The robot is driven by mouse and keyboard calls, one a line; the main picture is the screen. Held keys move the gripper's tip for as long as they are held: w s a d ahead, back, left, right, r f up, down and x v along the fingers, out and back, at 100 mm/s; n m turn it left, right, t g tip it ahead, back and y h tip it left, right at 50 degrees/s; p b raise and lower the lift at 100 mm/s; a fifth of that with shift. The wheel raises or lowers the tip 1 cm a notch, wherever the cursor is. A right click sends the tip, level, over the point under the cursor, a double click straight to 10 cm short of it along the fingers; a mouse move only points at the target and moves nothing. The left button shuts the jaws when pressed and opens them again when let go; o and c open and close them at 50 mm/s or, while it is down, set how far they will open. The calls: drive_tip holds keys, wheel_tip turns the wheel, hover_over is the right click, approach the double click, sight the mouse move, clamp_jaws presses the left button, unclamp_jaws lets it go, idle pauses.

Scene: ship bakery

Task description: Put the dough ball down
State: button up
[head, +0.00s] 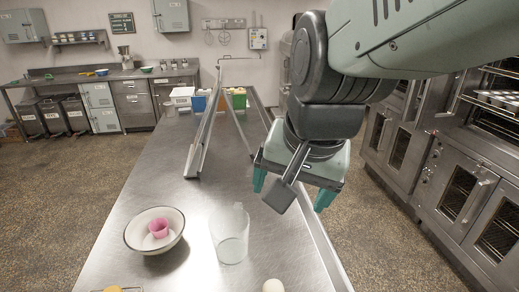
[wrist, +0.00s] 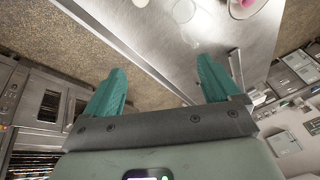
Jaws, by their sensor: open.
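A pale, round dough ball (head: 272,286) rests on the steel table (head: 165,215), cut by the bottom edge of the head view. A small pale shape at the top edge of the wrist view (wrist: 140,3) looks like the same ball. My gripper (head: 290,198) is above the table's right side, farther along the table than the ball and well apart from it. In the wrist view its two green fingers (wrist: 162,68) are spread wide with nothing between them.
A clear glass (head: 230,238) stands left of the ball. A white bowl (head: 135,238) holding a pink cup (head: 159,228) is farther left. A metal frame (head: 203,130) and several tubs (head: 199,103) stand farther back. A yellow-handled item (head: 115,289) shows at the bottom left.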

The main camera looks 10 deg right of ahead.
drive_tip(key=s+d+r+n+t, duration=0.1)
drive_tip(key=s+r+n, duration=0.3)
drive_tip(key=s+n, duration=0.1)
drive_tip(key=shift+s+r+h, duration=0.3)
drive_tip(key=shift+s, duration=0.3)
idle(0.6)
